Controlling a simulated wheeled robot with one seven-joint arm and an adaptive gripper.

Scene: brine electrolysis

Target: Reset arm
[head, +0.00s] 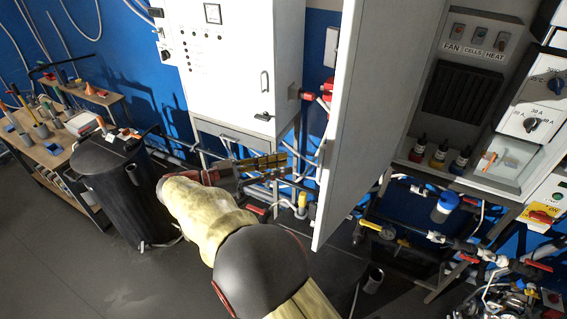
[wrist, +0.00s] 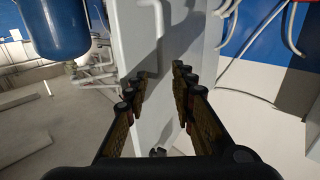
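My gripper (head: 264,163) is in the middle of the head view, at the end of my arm. It is below the white cabinet (head: 235,60) and left of a tall open grey door (head: 375,100). In the wrist view my gripper (wrist: 163,82) has its two dark and tan fingers apart, with nothing between them. A white panel (wrist: 140,40) with a handle (wrist: 157,12) stands beyond the fingers. I cannot tell how far it is from the fingertips.
The open door stands close on my arm's right. A black drum (head: 115,190) stands left, near a wooden workbench (head: 40,150). Pipes and red-handled valves (head: 470,258) run low at right. Small bottles (head: 439,155) stand on a shelf. Floor at lower left is clear.

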